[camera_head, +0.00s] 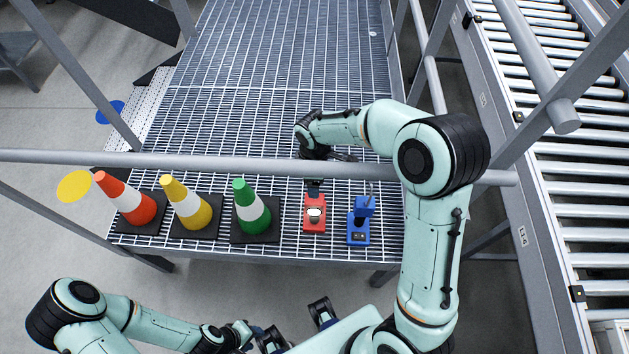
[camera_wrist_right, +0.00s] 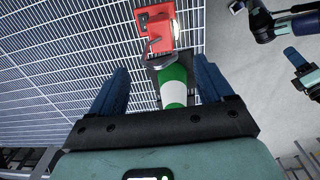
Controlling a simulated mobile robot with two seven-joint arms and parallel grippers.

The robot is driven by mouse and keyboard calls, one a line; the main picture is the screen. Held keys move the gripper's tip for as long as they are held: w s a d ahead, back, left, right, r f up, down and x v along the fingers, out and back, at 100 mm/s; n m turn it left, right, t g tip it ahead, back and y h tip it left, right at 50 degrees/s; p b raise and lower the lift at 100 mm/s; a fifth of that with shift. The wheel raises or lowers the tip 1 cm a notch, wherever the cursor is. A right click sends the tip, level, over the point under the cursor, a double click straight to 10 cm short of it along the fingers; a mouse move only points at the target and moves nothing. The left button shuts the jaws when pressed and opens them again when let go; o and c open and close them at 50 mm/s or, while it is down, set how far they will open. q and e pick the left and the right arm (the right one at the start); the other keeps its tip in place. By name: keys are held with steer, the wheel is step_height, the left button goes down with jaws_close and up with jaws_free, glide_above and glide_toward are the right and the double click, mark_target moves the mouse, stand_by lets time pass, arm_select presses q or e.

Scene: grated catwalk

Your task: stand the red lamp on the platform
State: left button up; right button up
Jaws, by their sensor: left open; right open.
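The red lamp (camera_head: 315,213) is on the grated platform (camera_head: 275,75), between the green cone and a blue lamp (camera_head: 358,228). Its round lens faces up, so it seems to lie on its back. In the right wrist view the red lamp (camera_wrist_right: 155,30) shows beyond the fingertips. My right gripper (camera_wrist_right: 160,66) is open and empty above the platform, its two blue fingers apart. In the head view its fingers are partly hidden behind the rail. My left gripper (camera_head: 257,331) is low in front of the platform, away from the lamp; its fingers show only in part.
A red cone (camera_head: 128,200), a yellow cone (camera_head: 188,204) and a green cone (camera_head: 250,208) stand left of the lamp. A grey rail (camera_head: 200,164) crosses above the platform. A roller conveyor (camera_head: 580,150) runs along the right. The platform's far part is clear.

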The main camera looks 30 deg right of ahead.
step_height(320, 180, up, 8)
steer(key=shift+p, duration=0.3)
steer(key=shift+a, duration=0.1)
stand_by(0.3)
